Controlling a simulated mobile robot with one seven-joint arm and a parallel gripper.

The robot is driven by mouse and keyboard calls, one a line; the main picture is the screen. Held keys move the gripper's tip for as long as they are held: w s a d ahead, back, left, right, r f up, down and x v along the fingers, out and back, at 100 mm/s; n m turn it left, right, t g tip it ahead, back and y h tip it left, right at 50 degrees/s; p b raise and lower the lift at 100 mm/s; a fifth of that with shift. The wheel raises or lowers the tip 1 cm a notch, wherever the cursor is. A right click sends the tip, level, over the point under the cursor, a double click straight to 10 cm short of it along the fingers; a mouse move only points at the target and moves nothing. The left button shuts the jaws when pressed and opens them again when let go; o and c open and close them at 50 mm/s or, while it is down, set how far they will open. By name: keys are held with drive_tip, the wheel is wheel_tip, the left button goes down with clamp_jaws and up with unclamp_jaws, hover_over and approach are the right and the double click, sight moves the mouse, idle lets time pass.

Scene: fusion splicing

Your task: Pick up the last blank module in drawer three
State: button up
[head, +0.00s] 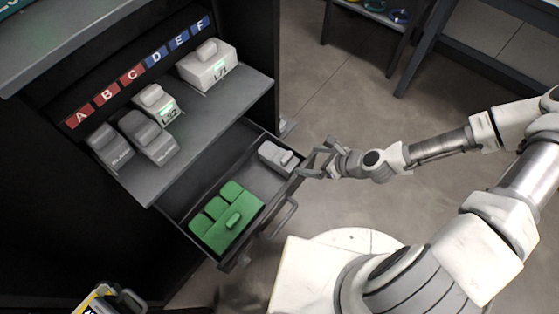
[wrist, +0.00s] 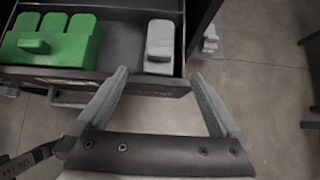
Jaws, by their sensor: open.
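A grey blank module (head: 277,157) with a raised grip lies in the right end of an open drawer (head: 178,211). It also shows in the wrist view (wrist: 159,46), ahead of the fingers and near the drawer's right wall. My gripper (head: 312,160) is open and empty, just outside the drawer's front right corner. In the wrist view my gripper's two fingers (wrist: 160,82) are spread apart, short of the module and not touching it.
A green block set with a grip (head: 226,216) fills the drawer's left part. The shelf above (head: 212,113) bears grey modules (head: 148,136) and light modules (head: 207,66) under letters A to F. A drawer handle (head: 280,217) sticks out in front. Bare floor lies between.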

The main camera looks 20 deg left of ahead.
sight(288, 157)
drive_tip(key=b+x, duration=0.1)
drive_tip(key=x, duration=0.5)
drive_tip(key=shift+s+f+b, duration=0.1)
drive_tip(key=shift+b, duration=0.25)
drive_tip(key=shift+b+x, duration=1.25)
drive_tip(key=shift+x, duration=2)
drive_tip(key=shift+a+r, duration=0.15)
drive_tip(key=shift+r, duration=0.1)
drive_tip(key=c, duration=1.3)
